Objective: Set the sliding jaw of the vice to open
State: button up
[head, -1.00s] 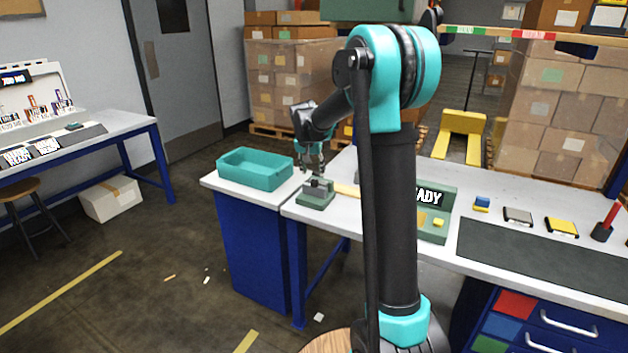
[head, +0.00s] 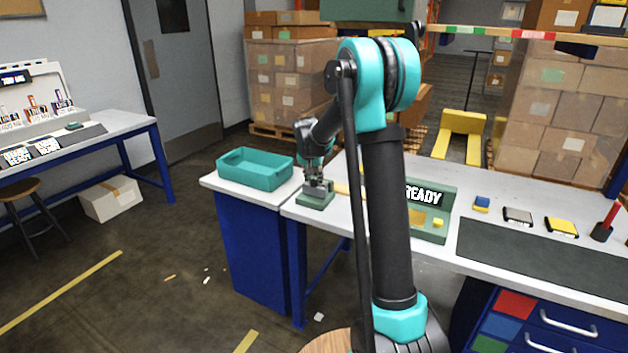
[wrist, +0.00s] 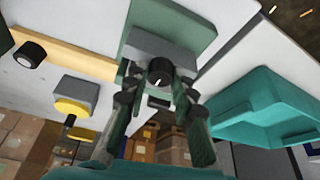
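The vice (head: 316,201) stands near the left end of the workbench, with a green base and grey jaws. In the wrist view, its green base (wrist: 172,20) shows above a grey jaw block (wrist: 150,48) and a round black knob (wrist: 160,70). My gripper (head: 315,181) is directly above the vice, pointing down. In the wrist view, my gripper (wrist: 158,82) has its two fingers apart, one on each side of the knob. I cannot tell whether either finger touches it. The gap between the jaws is not clear in either view.
A teal bin (head: 255,169) stands left of the vice, close to my gripper. A green panel reading READY (head: 427,208) stands to the right on the bench (head: 350,213). A wooden strip (wrist: 70,57) lies beside the vice. Small blocks and a dark mat (head: 540,263) are farther right.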

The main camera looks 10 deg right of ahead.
aim_at(310, 200)
grip_shut()
jog(key=shift+s+a, duration=0.45)
jog(key=shift+s, duration=0.15)
jog(key=shift+s+a, duration=0.4)
jog(key=shift+s, duration=0.2)
jog(key=o, duration=0.7)
grip_release()
jog(key=shift+a, duration=0.1)
jog(key=shift+r, duration=0.1)
jog(key=v, duration=1.1)
jog(key=shift+s+r, duration=0.2)
jog(key=shift+r, duration=0.2)
